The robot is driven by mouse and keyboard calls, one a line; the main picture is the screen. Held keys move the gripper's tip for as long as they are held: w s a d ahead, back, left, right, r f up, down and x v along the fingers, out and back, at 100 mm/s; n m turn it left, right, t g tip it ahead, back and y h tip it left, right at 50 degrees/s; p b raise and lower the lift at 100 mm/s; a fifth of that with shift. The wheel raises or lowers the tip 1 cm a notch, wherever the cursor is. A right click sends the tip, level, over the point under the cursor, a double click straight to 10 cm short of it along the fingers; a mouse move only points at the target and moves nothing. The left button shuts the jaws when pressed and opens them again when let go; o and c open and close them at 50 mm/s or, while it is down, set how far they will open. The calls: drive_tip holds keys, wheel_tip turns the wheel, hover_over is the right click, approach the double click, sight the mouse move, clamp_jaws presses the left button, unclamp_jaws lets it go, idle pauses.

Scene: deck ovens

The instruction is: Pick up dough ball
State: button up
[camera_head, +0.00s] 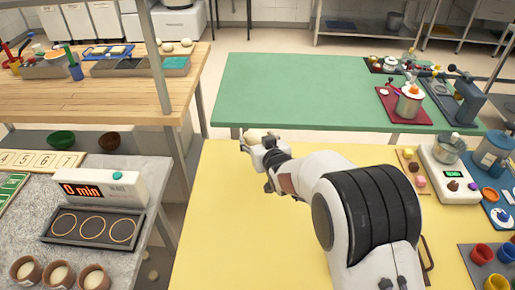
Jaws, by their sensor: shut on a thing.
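My gripper (250,142) is near the far left edge of the yellow table, in front of the green table. Its jaws are shut on a pale dough ball (256,133), of which only a small part shows; the fingers and my wrist hide the rest. Two more pale dough balls (167,47) (186,42) lie at the back of the wooden table on the left, well apart from my gripper.
The yellow table (215,225) is clear on its left. A scale with a bowl (447,160) and several small cups stand at right. The green table (290,95) is mostly clear. The timer box (100,190) and proofing cups (60,275) sit on the grey counter.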

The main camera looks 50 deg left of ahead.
drive_tip(key=shift+r, duration=0.75)
